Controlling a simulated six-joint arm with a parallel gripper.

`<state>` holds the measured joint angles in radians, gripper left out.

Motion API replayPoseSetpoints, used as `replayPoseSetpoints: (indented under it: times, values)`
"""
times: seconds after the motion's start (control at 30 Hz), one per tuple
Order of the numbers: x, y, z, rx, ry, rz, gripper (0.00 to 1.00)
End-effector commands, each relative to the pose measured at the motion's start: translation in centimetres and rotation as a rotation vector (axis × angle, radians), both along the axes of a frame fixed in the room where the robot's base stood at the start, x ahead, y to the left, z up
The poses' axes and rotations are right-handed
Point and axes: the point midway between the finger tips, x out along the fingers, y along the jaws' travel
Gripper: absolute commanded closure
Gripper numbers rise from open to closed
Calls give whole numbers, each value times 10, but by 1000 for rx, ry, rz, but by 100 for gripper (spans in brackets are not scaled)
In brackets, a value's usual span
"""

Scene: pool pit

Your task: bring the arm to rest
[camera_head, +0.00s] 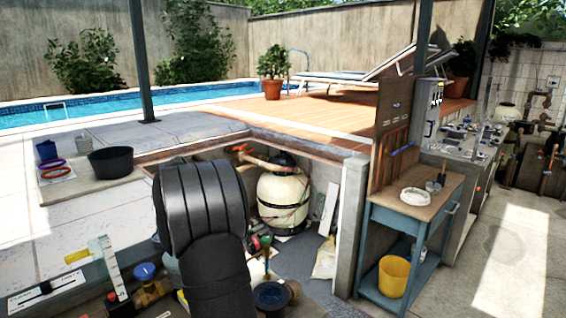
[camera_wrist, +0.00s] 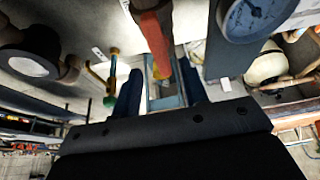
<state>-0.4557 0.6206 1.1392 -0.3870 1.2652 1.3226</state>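My gripper (camera_wrist: 158,88) shows in the wrist view, its two dark blue fingers spread apart with a gap between them. I see nothing held in the gap; a red-orange pipe or handle (camera_wrist: 154,38) shows beyond the fingertips, and I cannot tell how far off it is. In the head view my black arm rises in the lower middle over the pit, and my gripper is hidden there.
A round gauge (camera_wrist: 256,14) shows near the right finger. The pit holds a cream filter tank (camera_head: 283,198), and brass valve pipework (camera_head: 150,290) is at lower left. A blue workbench (camera_head: 412,208) carries a white bowl (camera_head: 415,197); a yellow bucket (camera_head: 394,275) is on its shelf. A black tub (camera_head: 111,162) stands on the paving.

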Motion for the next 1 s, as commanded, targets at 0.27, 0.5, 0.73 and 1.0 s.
replayPoseSetpoints:
  times: [0.27,0.5,0.73,1.0]
  values:
    - [13,-11,-42,0,0,-42,60]
    - [0,3,3,2,-3,-58,60]
    - [-11,16,46,2,-3,-57,60]
    - [-26,31,96,2,-3,-58,60]
